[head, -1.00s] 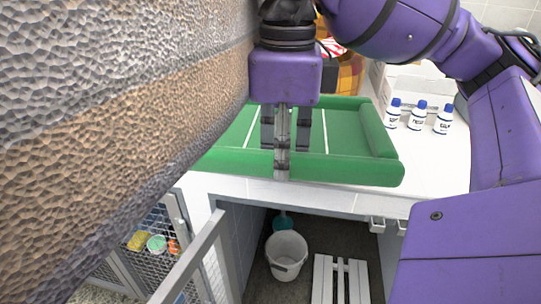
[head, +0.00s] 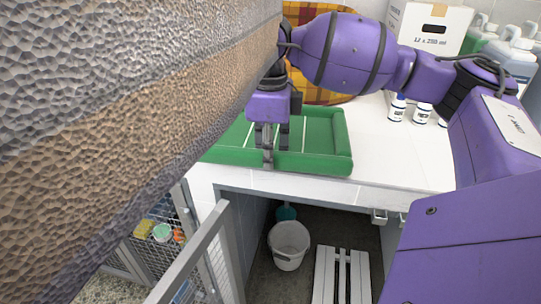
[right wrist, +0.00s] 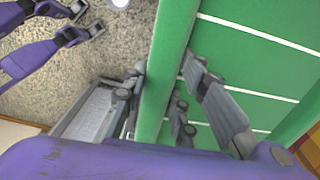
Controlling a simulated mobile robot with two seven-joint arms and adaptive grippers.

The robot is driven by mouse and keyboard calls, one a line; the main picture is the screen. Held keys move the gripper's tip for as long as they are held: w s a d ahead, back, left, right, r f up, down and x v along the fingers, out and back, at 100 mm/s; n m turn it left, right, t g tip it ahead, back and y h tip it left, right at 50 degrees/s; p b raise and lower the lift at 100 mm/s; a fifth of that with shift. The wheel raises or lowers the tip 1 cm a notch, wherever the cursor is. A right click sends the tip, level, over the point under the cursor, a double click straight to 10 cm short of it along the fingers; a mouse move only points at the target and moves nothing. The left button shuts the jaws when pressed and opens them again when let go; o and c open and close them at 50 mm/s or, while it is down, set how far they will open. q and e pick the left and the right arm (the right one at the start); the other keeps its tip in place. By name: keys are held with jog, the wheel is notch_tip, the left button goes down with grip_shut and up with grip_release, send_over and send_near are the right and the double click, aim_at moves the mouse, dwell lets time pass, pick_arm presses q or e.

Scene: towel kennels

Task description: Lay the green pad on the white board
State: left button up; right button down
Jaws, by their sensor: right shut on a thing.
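The green pad (head: 315,162) has thick raised rims and thin white lines across its flat middle. It is at the white counter top (head: 400,160), over its front left part; I cannot tell whether it rests there or hovers just above. My right gripper (head: 268,153) points down and is shut on the pad's near rim. The right wrist view shows the rim (right wrist: 168,70) running between the fingers. A white slatted board (head: 341,278) lies on the floor under the counter. My left gripper is not in view.
A large rough, brown and grey banded surface (head: 110,120) hides the left of the head view. Blue-capped white bottles (head: 422,114), a carton (head: 430,30) and an orange plaid cloth (head: 305,92) are on the counter. A bucket (head: 289,246) and an open mesh door (head: 205,255) are below.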

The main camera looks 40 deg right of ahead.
jog(key=shift+f, duration=0.6)
jog(key=c, duration=1.4)
grip_release()
jog(key=shift+f, duration=0.1)
